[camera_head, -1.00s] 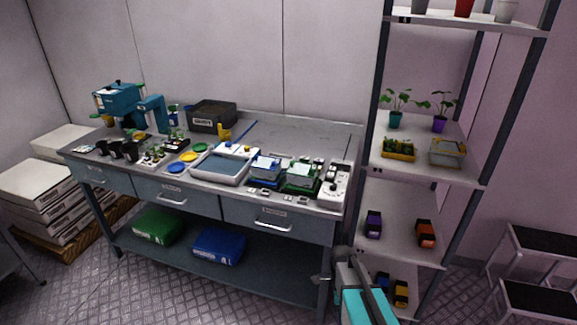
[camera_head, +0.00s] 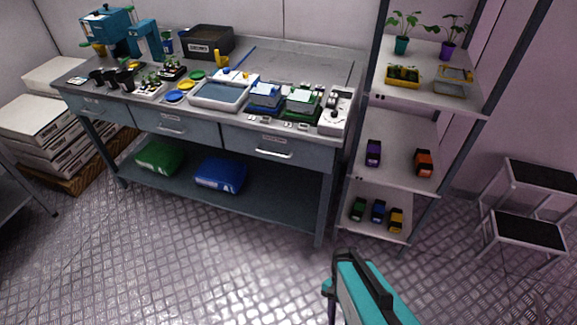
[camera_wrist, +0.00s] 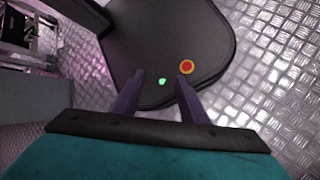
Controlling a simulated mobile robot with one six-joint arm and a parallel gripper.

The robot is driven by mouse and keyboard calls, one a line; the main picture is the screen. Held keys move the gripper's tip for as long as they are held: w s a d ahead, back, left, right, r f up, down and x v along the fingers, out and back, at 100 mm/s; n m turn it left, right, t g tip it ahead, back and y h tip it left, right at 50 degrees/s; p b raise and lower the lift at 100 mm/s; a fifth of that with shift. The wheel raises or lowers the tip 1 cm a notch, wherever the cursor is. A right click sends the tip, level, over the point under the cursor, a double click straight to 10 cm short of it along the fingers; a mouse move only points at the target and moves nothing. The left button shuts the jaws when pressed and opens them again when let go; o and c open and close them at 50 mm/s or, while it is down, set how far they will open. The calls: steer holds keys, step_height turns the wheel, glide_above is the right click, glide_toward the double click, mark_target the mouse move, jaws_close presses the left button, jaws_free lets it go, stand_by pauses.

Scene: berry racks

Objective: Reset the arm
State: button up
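My gripper (camera_wrist: 160,76) shows in the wrist view with its two dark fingers apart and nothing between them. It points down over my own black base, which carries a red and yellow button and a small green light. In the head view my teal arm (camera_head: 372,292) rises from the bottom edge, right of the middle, in front of the workbench and rack. The fingers cannot be made out in the head view.
A grey workbench (camera_head: 290,55) with trays, pots and tools stands ahead. A shelf rack (camera_head: 405,131) with plants and small coloured items stands to its right. Two step stools (camera_head: 527,231) are at far right. The metal floor (camera_head: 200,265) in front is clear.

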steer(key=shift+w+a+f+n+t, duration=0.1)
steer(key=shift+w+f+n+t, duration=0.15)
steer(key=shift+n, duration=1.15)
steer(key=shift+w+d+f+n+t, duration=0.1)
steer(key=shift+w+n+t, duration=0.15)
steer(key=shift+n, duration=1.15)
steer(key=shift+w+a+f+n+t, duration=0.1)
steer(key=shift+w+f+n+t, duration=0.15)
steer(key=shift+n, duration=1.15)
steer(key=shift+r, duration=0.1)
steer(key=shift+c, duration=1)
